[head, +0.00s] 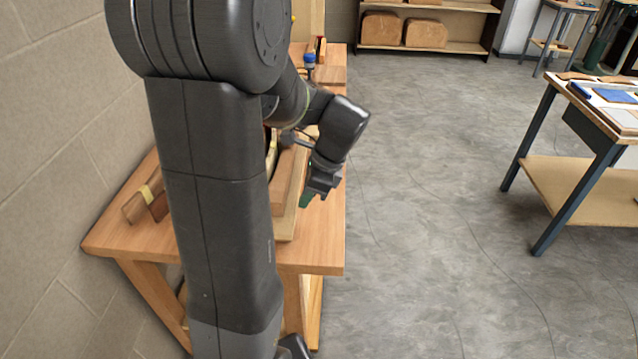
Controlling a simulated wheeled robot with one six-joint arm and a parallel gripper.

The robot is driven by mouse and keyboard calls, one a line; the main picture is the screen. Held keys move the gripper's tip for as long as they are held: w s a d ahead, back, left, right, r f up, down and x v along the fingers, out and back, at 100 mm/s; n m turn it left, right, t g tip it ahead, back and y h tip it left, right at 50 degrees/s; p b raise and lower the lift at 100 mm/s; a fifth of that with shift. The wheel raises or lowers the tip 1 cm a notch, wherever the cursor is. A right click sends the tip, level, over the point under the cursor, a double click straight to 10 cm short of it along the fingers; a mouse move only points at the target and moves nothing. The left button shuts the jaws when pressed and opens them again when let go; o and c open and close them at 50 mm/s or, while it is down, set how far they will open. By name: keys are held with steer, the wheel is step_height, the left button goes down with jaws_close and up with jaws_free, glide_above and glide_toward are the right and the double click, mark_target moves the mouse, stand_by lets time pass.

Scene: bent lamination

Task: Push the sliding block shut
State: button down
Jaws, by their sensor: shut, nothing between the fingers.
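My gripper (308,198) hangs beside the right side of a wooden form on the workbench, pointing down. Its jaws look closed and empty, with a green part at the tip. A long wooden block (284,185) lies on a paler base board (288,225) just left of my gripper. I cannot tell if this is the sliding block, or whether my gripper touches it. My arm's large dark links hide much of the form and the middle of the bench.
The wooden workbench (332,235) stands against a block wall (60,130). Wood pieces (140,205) lie at its left, and a blue-capped item (309,60) stands farther back. A second table (540,100) is at right. The grey floor (430,200) between is clear.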

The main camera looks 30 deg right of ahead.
mark_target(279, 195)
steer(key=shift+w+a+r, duration=0.1)
steer(key=shift+w+a, duration=0.25)
steer(key=shift+a, duration=0.3)
steer(key=shift+w+a, duration=0.35)
steer(key=shift+a, duration=0.25)
steer(key=shift+w+a+p, duration=0.35)
steer(key=shift+w+a, duration=0.1)
steer(key=shift+a, duration=0.3)
steer(key=shift+w+a+p, duration=0.3)
steer(key=shift+w+a, duration=0.15)
steer(key=shift+a, duration=0.25)
